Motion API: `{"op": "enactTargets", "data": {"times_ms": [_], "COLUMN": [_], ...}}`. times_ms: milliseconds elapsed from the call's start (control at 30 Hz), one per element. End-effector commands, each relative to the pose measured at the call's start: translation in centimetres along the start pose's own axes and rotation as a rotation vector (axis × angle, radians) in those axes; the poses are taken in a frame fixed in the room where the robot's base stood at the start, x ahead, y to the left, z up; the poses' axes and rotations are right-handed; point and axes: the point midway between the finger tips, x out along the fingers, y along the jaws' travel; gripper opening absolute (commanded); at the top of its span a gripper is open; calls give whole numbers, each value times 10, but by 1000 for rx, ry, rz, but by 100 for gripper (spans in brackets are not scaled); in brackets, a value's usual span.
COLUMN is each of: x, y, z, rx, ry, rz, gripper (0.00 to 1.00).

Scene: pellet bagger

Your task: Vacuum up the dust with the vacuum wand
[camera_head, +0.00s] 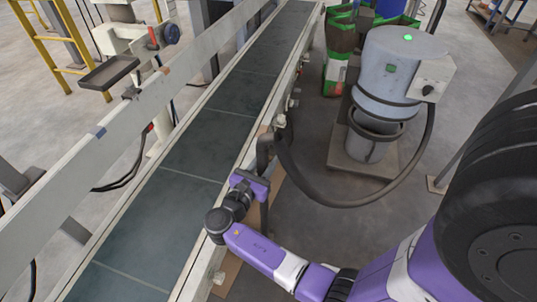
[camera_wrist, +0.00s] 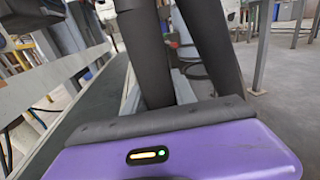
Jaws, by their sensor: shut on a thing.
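The vacuum wand (camera_head: 264,152) is a dark tube standing roughly upright beside the conveyor's right rail. My gripper (camera_head: 259,184) is shut on it below its bent top, and part of the wand shows under the jaws. A thick black hose (camera_head: 345,203) runs from the wand's top in a low loop to the grey vacuum (camera_head: 392,70), which has a green light on top. In the wrist view, two dark tube-like shapes (camera_wrist: 145,50) rise beyond my purple gripper body; I cannot tell wand from hose there. I cannot make out any dust. The wand's lower end is hidden.
The conveyor belt (camera_head: 190,150) runs from lower left to upper centre between pale rails (camera_head: 130,105). Green bags (camera_head: 340,55) stand behind the vacuum. A yellow ladder frame (camera_head: 60,40) is at upper left. Grey floor lies open right of the conveyor, under the hose.

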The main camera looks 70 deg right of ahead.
Motion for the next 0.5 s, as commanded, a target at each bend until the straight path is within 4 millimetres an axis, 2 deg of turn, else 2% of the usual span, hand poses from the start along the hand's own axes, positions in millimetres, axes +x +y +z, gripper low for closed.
{"op": "enactTargets", "data": {"times_ms": [500], "x": [-30], "y": [-5], "z": [2], "rx": [2], "ry": [-2], "rz": [2], "gripper": [0]}}
